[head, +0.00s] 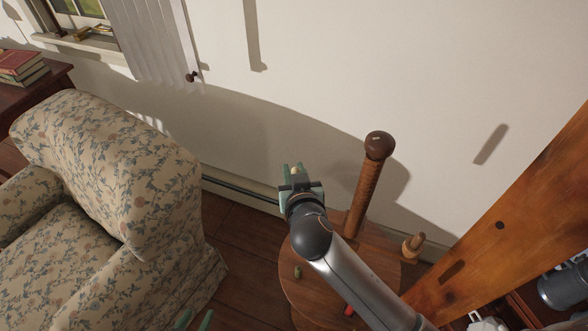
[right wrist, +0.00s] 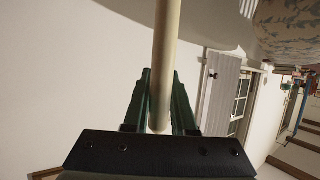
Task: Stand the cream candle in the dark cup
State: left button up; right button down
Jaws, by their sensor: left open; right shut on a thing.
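The cream candle (right wrist: 166,50) is a long pale rod between the green fingers of my right gripper (right wrist: 160,108) in the right wrist view. In the head view my right gripper (head: 293,174) is shut on the candle above the floor, near the wall. Only a small pale tip of the candle (head: 294,170) shows there. My left gripper (head: 194,321) is open at the bottom edge, with only its green fingertips showing. I cannot make out the dark cup in either view.
A round wooden table (head: 300,300) bears a tall brown post (head: 367,195) with a dark ball top, a small olive object (head: 297,272), a red object (head: 349,310) and a small wooden piece (head: 412,246). A floral armchair (head: 110,180) stands left. A wooden beam (head: 520,210) crosses the right.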

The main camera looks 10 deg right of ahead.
pick_arm(q)
jog(key=shift+f, duration=0.25)
pick_arm(e)
jog(key=shift+f, duration=0.3)
jog(key=c, duration=0.7)
grip_release()
pick_arm(q)
jog(key=shift+r, duration=0.1)
pick_arm(e)
jog(key=shift+o, duration=0.2)
